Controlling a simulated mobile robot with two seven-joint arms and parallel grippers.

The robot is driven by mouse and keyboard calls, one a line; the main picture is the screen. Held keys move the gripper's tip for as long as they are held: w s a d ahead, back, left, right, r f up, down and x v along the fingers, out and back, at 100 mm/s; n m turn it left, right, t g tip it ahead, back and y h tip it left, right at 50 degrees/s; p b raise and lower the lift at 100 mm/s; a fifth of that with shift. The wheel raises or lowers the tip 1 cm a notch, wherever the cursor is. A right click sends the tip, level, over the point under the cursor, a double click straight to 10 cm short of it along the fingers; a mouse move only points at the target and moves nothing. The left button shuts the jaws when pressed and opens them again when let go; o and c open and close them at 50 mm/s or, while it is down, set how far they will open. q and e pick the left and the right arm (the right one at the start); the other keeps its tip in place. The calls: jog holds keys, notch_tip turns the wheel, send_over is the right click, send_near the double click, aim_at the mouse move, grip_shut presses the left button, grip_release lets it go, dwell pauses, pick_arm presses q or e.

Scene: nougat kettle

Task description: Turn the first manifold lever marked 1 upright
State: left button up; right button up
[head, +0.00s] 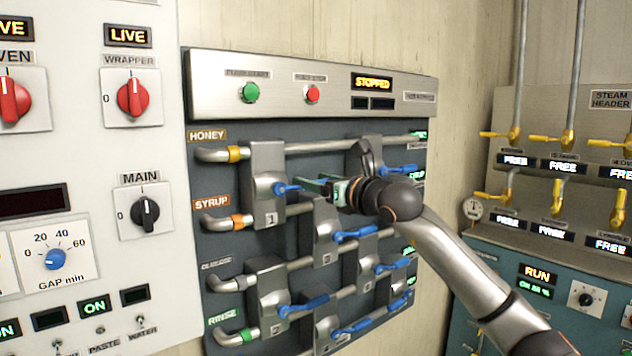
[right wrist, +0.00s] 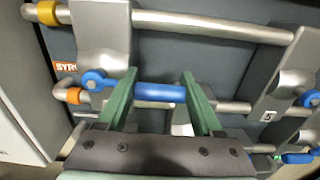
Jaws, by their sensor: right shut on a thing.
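The block marked 1 (head: 268,212) is at the upper left of the dark manifold panel, between the honey and syrup pipes. Its blue lever (head: 285,188) lies about level and points right. My right gripper (head: 322,186) comes in from the right and is shut on this lever. In the right wrist view the lever's blue handle (right wrist: 160,92) lies between my green fingers (right wrist: 158,84), and its round hub shows left of them. The gripper hides part of the handle in the head view. My left gripper is not in view.
Several other blue levers, such as one below right (head: 355,234), sit close by on the panel. A grey strip with a STOPPED display (head: 371,82) runs above. A white control panel (head: 80,200) stands left, and yellow-handled steam valves (head: 545,138) stand right.

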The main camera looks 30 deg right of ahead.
grip_shut()
jog(key=shift+r, duration=0.1)
dwell(0.3)
jog(key=r+n, duration=0.1)
jog(key=n, duration=0.1)
jog(key=r+n, duration=0.1)
jog(key=n, duration=0.1)
jog(key=shift+a+r+p, duration=0.3)
jog(key=shift+a, duration=0.1)
jog(key=n, duration=0.1)
jog(key=a+r+n, duration=0.1)
jog(key=n, duration=0.1)
jog(key=a+r+n, duration=0.1)
jog(key=shift+s+r+n+p, duration=0.15)
jog(key=shift+r+n+p, duration=0.15)
jog(key=shift+p, duration=0.1)
jog(key=n, duration=0.1)
jog(key=a+r+n, duration=0.1)
jog(key=shift+a+n, duration=0.2)
jog(key=shift+n, duration=0.2)
jog(key=a+n, duration=0.1)
jog(key=n, duration=0.1)
jog(key=shift+s+a+r+n, duration=0.1)
jog(key=shift+a+r+n, duration=0.2)
jog(key=shift+a, duration=0.05)
jog(key=shift+s+a+r+n, duration=0.1)
jog(key=shift+a+n, duration=1.35)
jog(key=shift+n, duration=0.65)
